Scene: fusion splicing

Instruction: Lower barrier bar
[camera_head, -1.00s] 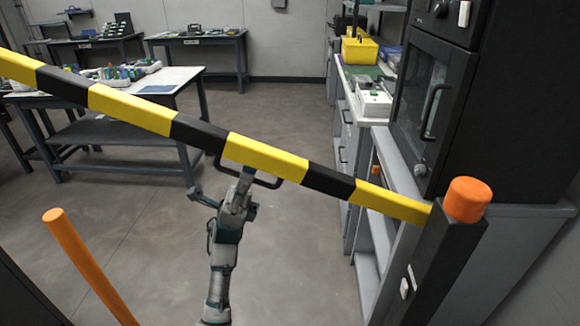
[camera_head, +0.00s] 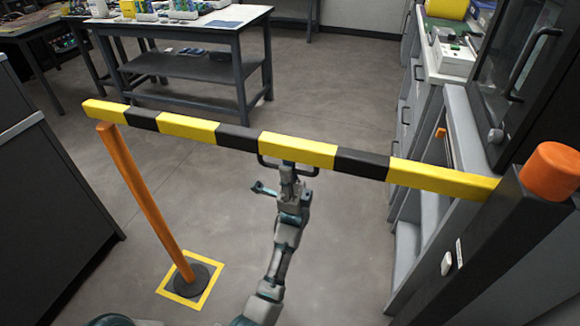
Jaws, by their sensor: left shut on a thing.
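The yellow and black barrier bar (camera_head: 298,150) spans the view, tilted slightly in the picture. Its right end meets the dark post with an orange cap (camera_head: 550,171). Its left end lies at the top of the orange post (camera_head: 146,202); I cannot tell whether they touch. My left gripper (camera_head: 288,170) is shut on the black handle (camera_head: 266,163) under the middle of the bar. The fingers partly hide the handle. My right gripper is not in view.
The orange post stands on a round dark base inside a yellow floor square (camera_head: 164,291). A dark cabinet (camera_head: 50,200) stands at the left. A work table (camera_head: 190,62) is beyond the bar. The floor beyond the bar is clear.

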